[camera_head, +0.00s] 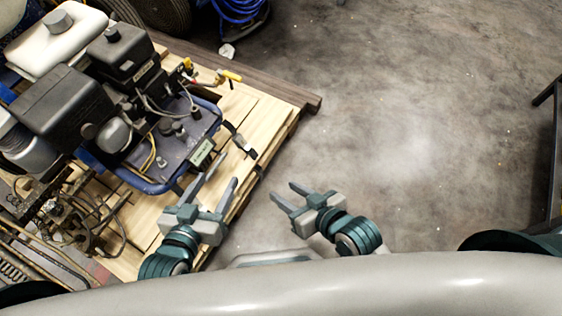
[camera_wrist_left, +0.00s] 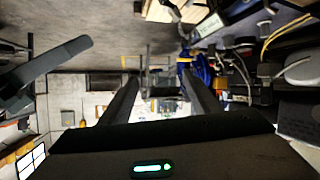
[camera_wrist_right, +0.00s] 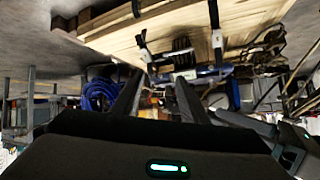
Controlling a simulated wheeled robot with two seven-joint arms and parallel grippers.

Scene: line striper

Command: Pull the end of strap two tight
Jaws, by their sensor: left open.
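The line striper (camera_head: 150,125), with black engine parts and a blue frame, stands on the wooden pallet (camera_head: 265,110). A dark strap end (camera_head: 240,140) with a light patch hangs by the pallet's right edge. Dark straps also show against the pallet boards in the right wrist view (camera_wrist_right: 145,48). I cannot tell which is strap two. My left gripper (camera_head: 222,173) is open and empty over the pallet edge, just below the strap end in the picture. My right gripper (camera_head: 283,190) is open and empty over the floor, right of the pallet and apart from the strap.
A dark beam (camera_head: 305,101) runs along the pallet's far side. Coiled blue hose (camera_head: 238,10) lies at the top. A dark metal frame (camera_head: 552,150) stands at the far right. The concrete floor (camera_head: 410,130) between is clear.

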